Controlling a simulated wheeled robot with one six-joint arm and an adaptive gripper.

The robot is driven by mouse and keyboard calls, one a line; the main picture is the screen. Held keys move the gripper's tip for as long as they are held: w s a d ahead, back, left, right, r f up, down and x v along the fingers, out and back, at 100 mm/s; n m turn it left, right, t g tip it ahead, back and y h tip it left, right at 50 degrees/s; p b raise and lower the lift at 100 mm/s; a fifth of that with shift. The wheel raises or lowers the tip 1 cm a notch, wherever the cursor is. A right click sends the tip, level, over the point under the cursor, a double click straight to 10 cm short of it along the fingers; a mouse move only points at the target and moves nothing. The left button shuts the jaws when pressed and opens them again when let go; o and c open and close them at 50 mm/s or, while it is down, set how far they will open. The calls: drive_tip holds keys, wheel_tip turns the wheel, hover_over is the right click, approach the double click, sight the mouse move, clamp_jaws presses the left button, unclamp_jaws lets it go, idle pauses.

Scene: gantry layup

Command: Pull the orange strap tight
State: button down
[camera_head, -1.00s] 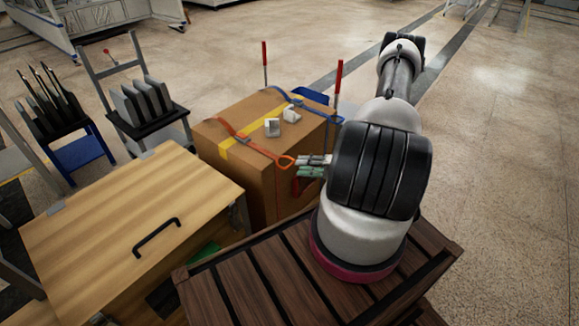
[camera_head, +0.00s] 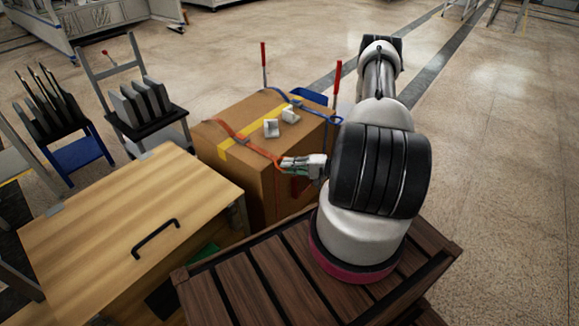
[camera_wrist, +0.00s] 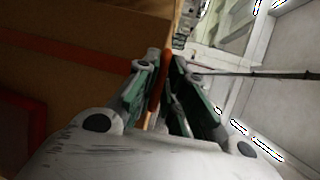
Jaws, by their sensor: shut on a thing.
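The orange strap (camera_head: 240,136) runs across the top of a large cardboard box (camera_head: 225,170) toward the box's near right edge. My gripper (camera_head: 286,163) is at that edge, shut on the strap's loop end, which it mostly hides in the head view. In the wrist view, the orange loop (camera_wrist: 156,88) stands between the two fingers of my gripper (camera_wrist: 162,65). The box side fills the left of that view, with a dark red band across it.
A blue strap (camera_head: 300,103), two grey corner pieces (camera_head: 271,128) and yellow tape are on the box. Red-topped posts (camera_head: 335,82) stand behind it. A wooden cabinet (camera_head: 120,220) with a black handle stands at the left. Open floor lies at the right.

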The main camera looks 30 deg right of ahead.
drive_tip(key=shift+f, duration=0.15)
drive_tip(key=s+d, duration=0.2)
drive_tip(key=s, duration=0.5)
drive_tip(key=shift+s+d, duration=0.35)
drive_tip(key=c, duration=1.5)
unclamp_jaws()
drive_tip(key=shift+d, duration=0.1)
drive_tip(key=shift+c, duration=0.2)
drive_tip(key=v, duration=1.2)
